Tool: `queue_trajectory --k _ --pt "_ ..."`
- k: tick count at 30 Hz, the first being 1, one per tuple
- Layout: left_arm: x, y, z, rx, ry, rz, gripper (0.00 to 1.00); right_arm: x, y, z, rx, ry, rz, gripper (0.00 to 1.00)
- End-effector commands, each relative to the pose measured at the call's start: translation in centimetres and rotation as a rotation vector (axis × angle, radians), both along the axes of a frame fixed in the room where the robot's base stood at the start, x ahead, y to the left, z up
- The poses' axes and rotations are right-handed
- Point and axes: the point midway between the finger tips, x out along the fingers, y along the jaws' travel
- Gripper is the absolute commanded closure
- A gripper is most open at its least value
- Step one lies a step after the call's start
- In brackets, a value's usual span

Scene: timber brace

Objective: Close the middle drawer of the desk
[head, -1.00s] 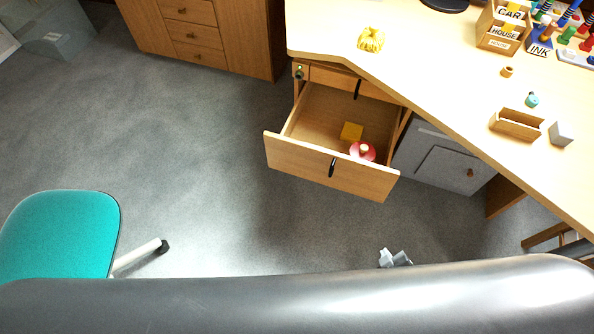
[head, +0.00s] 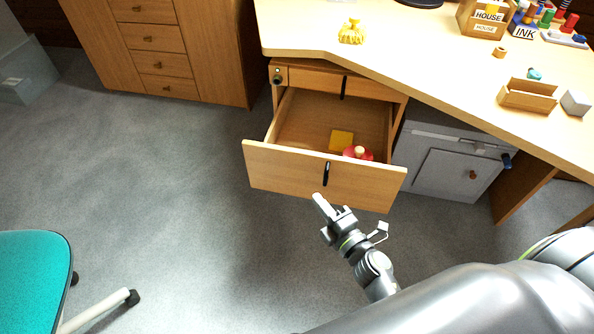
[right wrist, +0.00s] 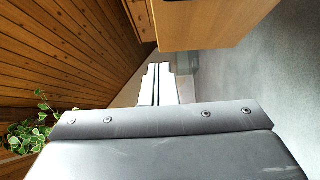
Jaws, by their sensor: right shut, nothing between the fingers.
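The middle drawer (head: 282,176) of the desk (head: 410,62) is pulled out, with a dark vertical handle (head: 326,173) on its wooden front. A yellow block (head: 341,140) and a red round thing with a pale knob (head: 358,153) lie inside it. My right gripper (head: 318,199) is shut and empty, just in front of the drawer front and below the handle in the head view. In the right wrist view its closed fingers (right wrist: 158,72) point towards a wooden panel's edge; I cannot tell whether they touch it. My left gripper is not in view.
A shut upper drawer (head: 362,86) sits under the desktop. A grey cabinet (head: 450,172) stands under the desk at right. A teal chair (head: 32,285) is at lower left. A wooden chest of drawers (head: 160,60) stands behind. The grey floor between is clear.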

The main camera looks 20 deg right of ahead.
Motion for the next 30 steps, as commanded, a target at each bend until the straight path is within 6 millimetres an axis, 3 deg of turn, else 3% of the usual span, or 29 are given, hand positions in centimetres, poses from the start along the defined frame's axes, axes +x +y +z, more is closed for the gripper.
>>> queue_trajectory --k 16,18,24,30 --pt "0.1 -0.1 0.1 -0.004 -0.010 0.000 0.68 9.6 1.9 0.0 0.003 0.000 0.000 1.00" --pt "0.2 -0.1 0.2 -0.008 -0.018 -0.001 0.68 10.6 1.1 -0.1 0.000 0.000 0.000 1.00" --pt "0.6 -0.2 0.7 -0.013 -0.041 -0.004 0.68 12.3 -0.2 -0.1 0.002 0.002 -0.001 1.00" --pt "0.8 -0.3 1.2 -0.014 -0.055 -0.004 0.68 12.8 -0.5 0.0 0.005 0.003 -0.001 1.00"
